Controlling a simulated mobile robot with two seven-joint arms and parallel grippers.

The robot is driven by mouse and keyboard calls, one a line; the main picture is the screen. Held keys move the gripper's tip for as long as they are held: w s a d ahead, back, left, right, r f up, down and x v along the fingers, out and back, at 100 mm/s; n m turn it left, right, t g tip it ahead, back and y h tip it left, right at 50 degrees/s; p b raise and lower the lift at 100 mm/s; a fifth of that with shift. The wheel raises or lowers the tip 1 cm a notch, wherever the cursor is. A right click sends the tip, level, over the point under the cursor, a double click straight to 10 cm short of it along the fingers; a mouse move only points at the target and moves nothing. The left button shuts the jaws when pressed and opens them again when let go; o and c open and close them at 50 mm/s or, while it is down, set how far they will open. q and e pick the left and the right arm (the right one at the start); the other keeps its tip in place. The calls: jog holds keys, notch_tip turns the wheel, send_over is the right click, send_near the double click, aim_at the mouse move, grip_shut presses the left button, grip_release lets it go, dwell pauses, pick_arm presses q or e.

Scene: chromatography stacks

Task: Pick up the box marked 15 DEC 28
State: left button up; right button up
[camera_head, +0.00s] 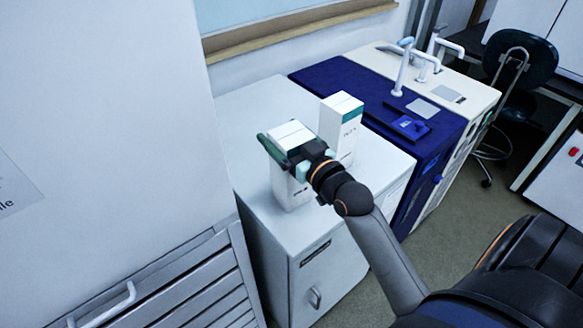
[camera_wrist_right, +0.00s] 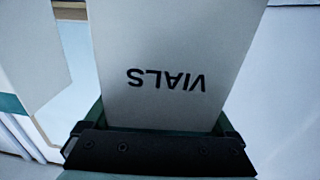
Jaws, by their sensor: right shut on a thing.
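A white box (camera_head: 289,190) stands upright near the front left of the white cabinet top in the head view. My right gripper (camera_head: 284,158) reaches across its upper part and is shut on it. In the right wrist view the held box (camera_wrist_right: 170,55) fills the middle between the jaws, with VIALS upside down on its face. A second white box (camera_head: 341,122) with a teal band stands just behind and to the right, apart from the gripper. I cannot read a date on either box. My left gripper is out of view.
The white cabinet top (camera_head: 245,115) has bare room behind the boxes. A tall pale cabinet (camera_head: 110,110) rises close on the left. A dark blue unit (camera_head: 350,80) adjoins on the right, with white taps (camera_head: 403,65) beyond.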

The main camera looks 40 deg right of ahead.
grip_shut()
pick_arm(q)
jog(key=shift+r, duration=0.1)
pick_arm(e)
jog(key=shift+r, duration=0.15)
